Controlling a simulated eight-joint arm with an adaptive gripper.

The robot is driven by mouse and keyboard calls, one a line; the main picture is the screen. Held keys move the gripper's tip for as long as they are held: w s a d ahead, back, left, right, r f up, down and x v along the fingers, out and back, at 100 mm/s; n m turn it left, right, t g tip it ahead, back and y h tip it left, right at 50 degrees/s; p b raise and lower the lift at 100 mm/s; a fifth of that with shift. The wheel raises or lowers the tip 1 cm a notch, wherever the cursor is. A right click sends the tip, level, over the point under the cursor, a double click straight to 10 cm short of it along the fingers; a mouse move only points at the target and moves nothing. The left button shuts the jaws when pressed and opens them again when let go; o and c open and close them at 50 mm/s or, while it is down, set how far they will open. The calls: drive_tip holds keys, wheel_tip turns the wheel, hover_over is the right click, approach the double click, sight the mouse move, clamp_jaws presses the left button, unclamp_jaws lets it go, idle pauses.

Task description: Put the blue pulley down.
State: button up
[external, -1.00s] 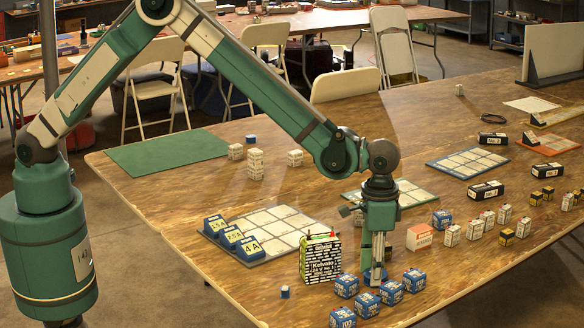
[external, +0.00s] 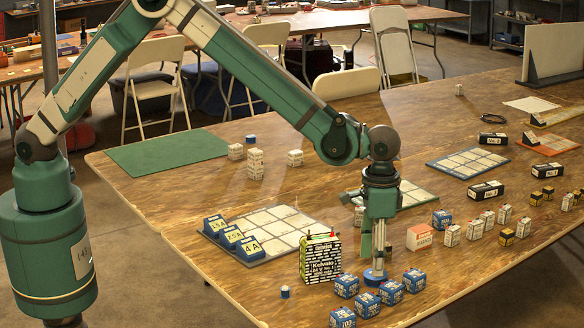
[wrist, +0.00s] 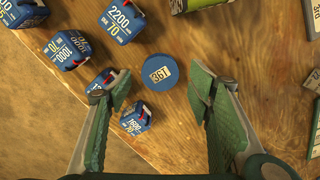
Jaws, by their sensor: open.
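The blue pulley (external: 375,277) is a flat, round blue disc standing among blue-and-white boxes near the front of the wooden table. In the wrist view the pulley (wrist: 160,72) lies flat with a pale "3GT" label facing up. My gripper (external: 376,252) is directly over it, pointing down. In the wrist view my gripper (wrist: 159,84) is open, one finger on each side of the pulley with visible gaps. The disc appears to rest on the wood; its underside is hidden.
Blue-and-white capacitor boxes (external: 391,292) crowd the front right of the pulley; in the wrist view one small box (wrist: 138,120) is close to the left finger. A patterned battery (external: 320,261) stands left of it. A white-orange box (external: 419,237) stands to the right.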

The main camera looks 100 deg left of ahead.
wheel_tip(320, 180, up, 9)
drive_tip(key=p, duration=0.1)
idle(0.3)
drive_tip(key=shift+f, duration=0.1)
idle(0.5)
drive_tip(key=s+a+r+m+t, duration=0.1)
drive_tip(key=s+a+r+t, duration=0.2)
drive_tip(key=s+r, duration=2.1)
drive_tip(key=s+a+f+t, duration=0.1)
drive_tip(key=s+t, duration=0.1)
drive_tip(key=s, duration=1.3)
drive_tip(key=s+a+f+m+t, duration=0.1)
drive_tip(key=s+f+t, duration=0.1)
drive_tip(key=s, duration=1.3)
